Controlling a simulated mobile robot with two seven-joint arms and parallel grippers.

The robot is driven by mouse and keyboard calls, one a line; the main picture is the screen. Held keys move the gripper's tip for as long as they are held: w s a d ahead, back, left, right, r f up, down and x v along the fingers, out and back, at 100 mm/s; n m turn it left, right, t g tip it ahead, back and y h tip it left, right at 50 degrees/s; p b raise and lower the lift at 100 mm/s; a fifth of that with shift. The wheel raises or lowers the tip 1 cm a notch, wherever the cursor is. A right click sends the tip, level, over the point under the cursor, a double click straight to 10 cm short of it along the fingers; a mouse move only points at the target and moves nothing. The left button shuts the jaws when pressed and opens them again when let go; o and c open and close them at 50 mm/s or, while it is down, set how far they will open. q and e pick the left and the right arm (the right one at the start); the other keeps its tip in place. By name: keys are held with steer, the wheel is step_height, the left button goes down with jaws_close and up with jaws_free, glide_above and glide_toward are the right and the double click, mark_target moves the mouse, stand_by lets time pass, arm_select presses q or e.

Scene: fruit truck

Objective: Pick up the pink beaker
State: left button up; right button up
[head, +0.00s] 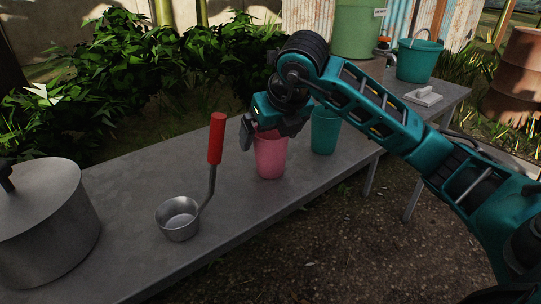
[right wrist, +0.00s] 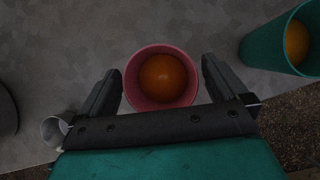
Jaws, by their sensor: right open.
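The pink beaker (head: 270,158) stands upright on the grey metal table, near its front edge. In the right wrist view the pink beaker (right wrist: 134,92) shows from above with an orange fruit (right wrist: 163,79) inside it. My right gripper (head: 268,134) is above and around its rim in the head view. In the right wrist view the two fingers of my right gripper (right wrist: 162,86) are open, one on each side of the beaker, with gaps showing between finger and rim. My left gripper is not in view.
A teal beaker (head: 325,131) stands just right of the pink one; the right wrist view shows fruit in it. A ladle (head: 180,232) with a red handle (head: 216,139) and a lidded pot (head: 45,225) stand to the left on the table (head: 130,196). Table space between ladle and beaker is clear.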

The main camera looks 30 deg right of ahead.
steer(key=shift+r, duration=0.1)
steer(key=c, duration=1.1)
steer(key=shift+r, duration=0.1)
step_height(320, 180, up, 19)
steer(key=p, duration=0.6)
steer(key=shift+r, duration=0.2)
